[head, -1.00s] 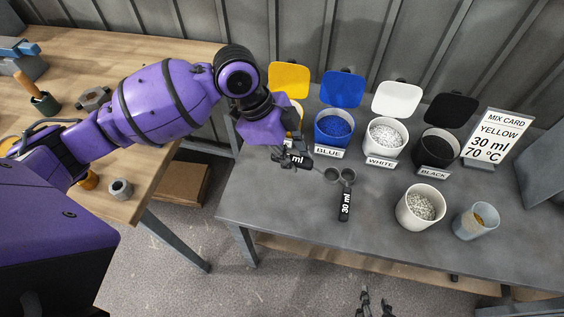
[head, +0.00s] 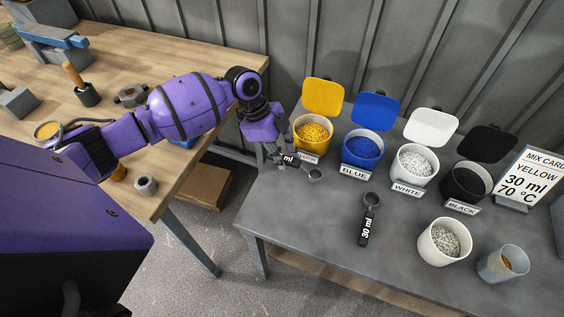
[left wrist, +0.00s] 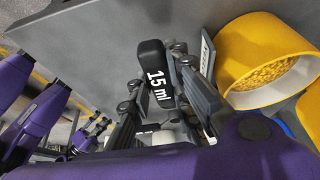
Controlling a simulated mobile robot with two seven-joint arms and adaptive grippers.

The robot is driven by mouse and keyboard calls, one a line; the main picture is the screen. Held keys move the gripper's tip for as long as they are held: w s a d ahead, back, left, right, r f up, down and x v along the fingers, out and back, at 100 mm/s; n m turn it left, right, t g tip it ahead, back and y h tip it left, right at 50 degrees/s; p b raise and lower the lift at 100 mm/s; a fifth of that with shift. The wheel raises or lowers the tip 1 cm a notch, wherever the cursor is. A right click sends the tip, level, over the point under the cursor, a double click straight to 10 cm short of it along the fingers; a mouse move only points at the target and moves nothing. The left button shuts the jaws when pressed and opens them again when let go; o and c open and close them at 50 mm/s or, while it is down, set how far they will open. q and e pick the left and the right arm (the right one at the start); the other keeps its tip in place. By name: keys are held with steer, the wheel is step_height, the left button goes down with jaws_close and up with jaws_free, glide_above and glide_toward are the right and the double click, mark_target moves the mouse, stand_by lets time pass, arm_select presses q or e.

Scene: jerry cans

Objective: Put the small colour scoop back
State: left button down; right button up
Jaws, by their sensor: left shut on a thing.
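The small scoop (head: 316,175), dark with a round bowl, is in my left gripper (head: 284,158). Its handle reads 15 ml in the left wrist view (left wrist: 154,72), between the fingers. My left gripper is shut on this handle, in front of the yellow tub (head: 312,135), with the bowl pointing right. I cannot tell whether the scoop touches the table. The larger 30 ml scoop (head: 366,220) lies on the grey table to the right, apart from it.
Blue (head: 362,150), white (head: 413,166) and black (head: 466,183) tubs stand right of the yellow one, lids open, labels in front. A white pot (head: 444,243) and a clear cup (head: 502,263) stand front right. The mix card (head: 526,180) stands behind. The front left tabletop is clear.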

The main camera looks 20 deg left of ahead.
arm_select(q)
step_height(320, 180, down, 4)
steer(key=shift+w+a+r, duration=0.15)
steer(key=shift+r, duration=0.1)
steer(key=shift+f, duration=0.2)
steer(key=c, duration=1.6)
jaws_free()
steer(key=shift+r, duration=0.1)
